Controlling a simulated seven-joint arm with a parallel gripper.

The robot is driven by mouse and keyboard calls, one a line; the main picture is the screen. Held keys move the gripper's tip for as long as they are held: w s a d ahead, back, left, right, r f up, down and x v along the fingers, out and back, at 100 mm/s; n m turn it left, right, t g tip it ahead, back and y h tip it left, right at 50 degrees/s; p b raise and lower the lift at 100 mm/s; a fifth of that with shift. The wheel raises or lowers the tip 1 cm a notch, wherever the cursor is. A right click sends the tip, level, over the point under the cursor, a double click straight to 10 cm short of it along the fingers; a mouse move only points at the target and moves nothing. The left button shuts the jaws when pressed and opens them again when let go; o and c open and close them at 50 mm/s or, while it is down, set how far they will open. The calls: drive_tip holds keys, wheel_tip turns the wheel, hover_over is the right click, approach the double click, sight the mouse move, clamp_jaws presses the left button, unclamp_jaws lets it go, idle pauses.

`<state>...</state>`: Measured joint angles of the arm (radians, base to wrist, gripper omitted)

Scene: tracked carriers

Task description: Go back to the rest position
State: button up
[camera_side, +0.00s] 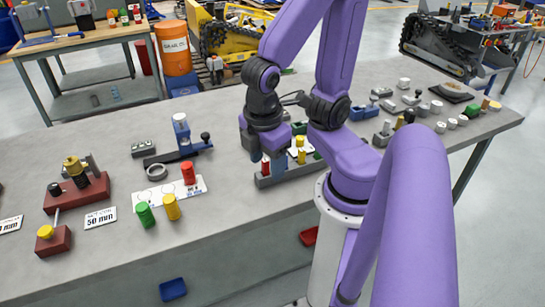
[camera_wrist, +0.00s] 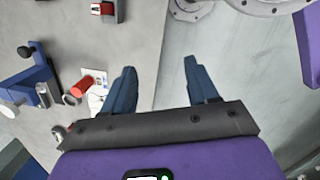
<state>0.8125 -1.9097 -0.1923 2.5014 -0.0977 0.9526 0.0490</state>
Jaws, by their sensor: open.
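My gripper (camera_wrist: 158,63) shows in the wrist view with its two blue fingers spread wide apart. Nothing is between the fingers, only the grey bench top and, past its edge, the paler floor below. In the side view my purple arm reaches over the bench near its middle. The gripper end there is hard to make out against the rack and parts around it.
A red cylinder (camera_side: 188,173) stands on a white card, with green (camera_side: 145,214) and yellow (camera_side: 171,206) cylinders in front. A blue fixture (camera_side: 182,140) stands behind. A rack (camera_side: 285,172) with small cylinders lies close to my arm. Brown-red fixtures (camera_side: 80,192) stand left.

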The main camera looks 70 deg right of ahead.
drive_tip(key=shift+s+a+r+y, duration=0.65)
drive_tip(key=shift+s+r+y, duration=0.25)
drive_tip(key=shift+y, duration=0.1)
idle(0.7)
